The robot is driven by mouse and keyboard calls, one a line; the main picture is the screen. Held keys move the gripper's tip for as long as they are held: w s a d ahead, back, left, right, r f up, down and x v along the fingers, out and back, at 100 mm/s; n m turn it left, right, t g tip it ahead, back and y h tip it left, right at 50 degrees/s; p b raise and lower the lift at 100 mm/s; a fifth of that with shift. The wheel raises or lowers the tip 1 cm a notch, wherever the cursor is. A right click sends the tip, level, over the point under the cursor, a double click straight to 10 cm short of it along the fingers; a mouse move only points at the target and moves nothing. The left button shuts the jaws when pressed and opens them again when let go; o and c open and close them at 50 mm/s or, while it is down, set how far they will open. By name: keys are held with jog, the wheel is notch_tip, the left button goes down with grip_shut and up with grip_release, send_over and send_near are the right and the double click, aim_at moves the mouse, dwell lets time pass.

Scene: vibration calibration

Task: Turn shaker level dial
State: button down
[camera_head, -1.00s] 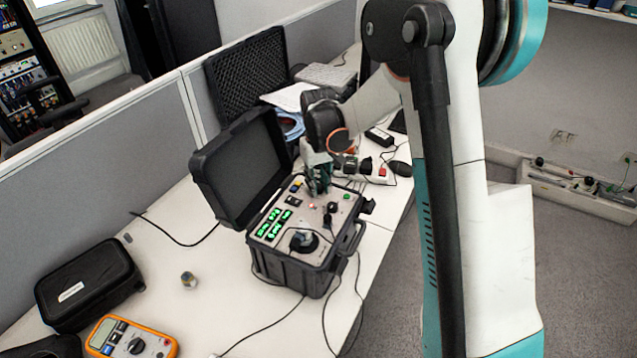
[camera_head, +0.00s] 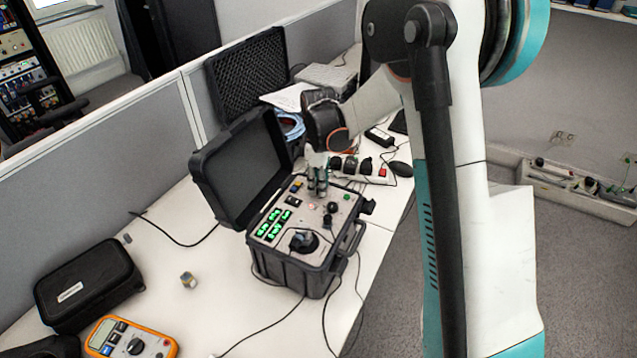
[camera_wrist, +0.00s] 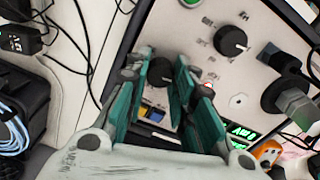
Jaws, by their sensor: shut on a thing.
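The shaker unit (camera_head: 345,245) is an open black case on the desk, with a light panel, green displays and several controls. My gripper (camera_head: 317,190) points down at the panel's far side. In the wrist view, my gripper (camera_wrist: 161,75) has its teal fingers on both sides of a round black dial (camera_wrist: 160,70) and is shut on it. The fingers partly hide this dial, and its label cannot be read. A second black knob (camera_wrist: 230,40) with a white pointer line sits apart, to its right. In the head view, my fingers cover the held dial.
The case's open lid (camera_head: 236,168) stands behind the panel. A black round mount (camera_head: 304,241) with a cable rises from the panel's near part. A power strip (camera_head: 365,168) lies beyond the case. A yellow multimeter (camera_head: 130,338) and black pouch (camera_head: 88,285) lie at left.

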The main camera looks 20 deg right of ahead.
jog(key=n, duration=0.6)
jog(key=shift+n, duration=0.3)
dwell(0.4)
jog(key=c, duration=1.6)
grip_release()
notch_tip(320, 180, up, 12)
